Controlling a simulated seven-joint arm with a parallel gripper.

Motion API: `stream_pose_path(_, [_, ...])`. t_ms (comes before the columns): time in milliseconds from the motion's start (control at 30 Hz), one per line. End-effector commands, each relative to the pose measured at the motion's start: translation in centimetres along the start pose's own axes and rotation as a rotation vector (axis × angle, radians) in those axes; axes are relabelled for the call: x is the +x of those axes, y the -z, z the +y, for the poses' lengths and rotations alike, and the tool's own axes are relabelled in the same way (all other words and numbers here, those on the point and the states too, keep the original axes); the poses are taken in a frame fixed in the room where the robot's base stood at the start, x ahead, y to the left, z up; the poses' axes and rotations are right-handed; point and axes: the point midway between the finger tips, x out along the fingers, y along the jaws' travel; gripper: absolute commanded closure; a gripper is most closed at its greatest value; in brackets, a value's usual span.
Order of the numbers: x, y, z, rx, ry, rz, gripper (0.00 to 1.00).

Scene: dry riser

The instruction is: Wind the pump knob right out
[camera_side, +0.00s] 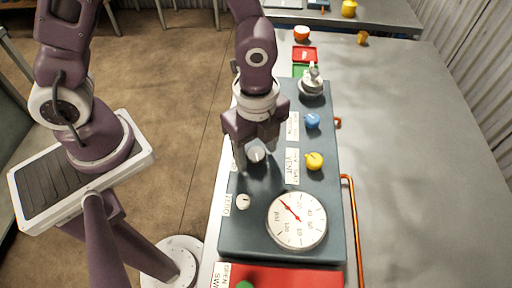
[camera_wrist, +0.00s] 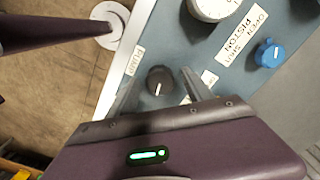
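The pump knob (camera_wrist: 160,80) is a dark round knob with a white pointer line, beside a PUMP label (camera_wrist: 135,60) on the blue-grey panel (camera_wrist: 185,50). In the wrist view my gripper (camera_wrist: 161,73) is open, one finger on each side of the knob, with a gap to each. In the side view my gripper (camera_side: 256,157) points down at the panel's left part. A round knob top (camera_side: 256,154) shows between the fingers there. Whether the fingers reach down to the knob's height is hard to tell.
A white dial gauge (camera_side: 297,220), a yellow knob (camera_side: 314,161), a blue knob (camera_side: 312,121) and a small white knob (camera_side: 243,202) sit on the panel. A metal fitting (camera_side: 312,82) stands at its far end. An orange pipe (camera_side: 353,230) runs along the right; the table beyond is clear.

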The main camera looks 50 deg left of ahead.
Motion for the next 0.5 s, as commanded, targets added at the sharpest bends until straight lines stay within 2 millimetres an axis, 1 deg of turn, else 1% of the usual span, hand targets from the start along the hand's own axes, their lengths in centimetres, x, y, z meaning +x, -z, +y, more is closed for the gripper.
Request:
stream_pose_path(33, [-0.01, 0.0, 0.0, 0.0, 0.0, 0.0, 0.5])
stream_pose_path(167, [-0.02, -0.01, 0.0, -0.001, 0.0, 0.0, 0.76])
stream_pose_path(200, [-0.03, -0.01, 0.0, -0.001, 0.0, 0.0, 0.84])
stream_pose_path(300, [-0.04, -0.01, 0.0, -0.001, 0.0, 0.0, 1.0])
stream_pose_path(500, [-0.05, -0.01, -0.01, -0.016, 0.0, 0.0, 1.0])
